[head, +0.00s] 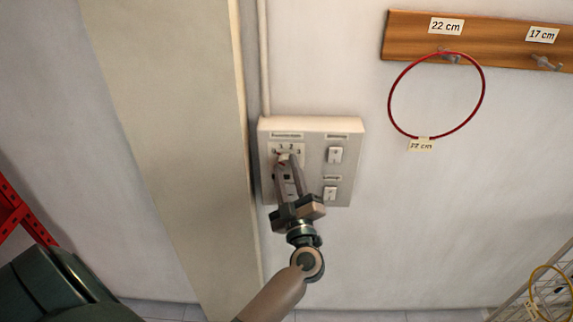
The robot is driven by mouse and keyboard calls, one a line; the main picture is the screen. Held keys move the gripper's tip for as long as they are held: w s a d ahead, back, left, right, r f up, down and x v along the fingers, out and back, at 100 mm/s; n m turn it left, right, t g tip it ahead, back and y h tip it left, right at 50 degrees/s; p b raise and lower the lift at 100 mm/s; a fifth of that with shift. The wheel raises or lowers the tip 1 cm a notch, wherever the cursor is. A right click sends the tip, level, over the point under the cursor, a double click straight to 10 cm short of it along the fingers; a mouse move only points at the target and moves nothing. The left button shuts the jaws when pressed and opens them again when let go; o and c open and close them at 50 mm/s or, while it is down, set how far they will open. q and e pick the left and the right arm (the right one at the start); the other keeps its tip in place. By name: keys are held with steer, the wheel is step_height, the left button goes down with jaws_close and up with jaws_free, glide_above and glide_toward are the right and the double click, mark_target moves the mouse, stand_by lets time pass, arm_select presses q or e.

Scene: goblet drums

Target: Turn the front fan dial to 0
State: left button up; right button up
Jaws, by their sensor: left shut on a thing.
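A pale switch panel (312,126) is mounted on the white wall in the head view. Its upper left carries a dial plate with small numbers along the top, with 1, 2 and 3 readable. The fan dial (284,158) sits below these numbers, mostly hidden by my fingers. My left gripper (285,161) reaches up from below and is shut on the dial. The dial's pointer direction is too small and covered to tell. My right gripper is not in view.
A pale pillar (175,150) stands close on the left. A wooden rack (490,40) with a red hoop (484,95) hangs at the upper right. The wall right of the panel is bare.

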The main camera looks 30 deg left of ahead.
arm_select(q)
steer(key=shift+n+g, duration=0.3)
steer(key=shift+n, duration=0.4)
steer(key=o, duration=1)
steer(key=shift+o, duration=0.2)
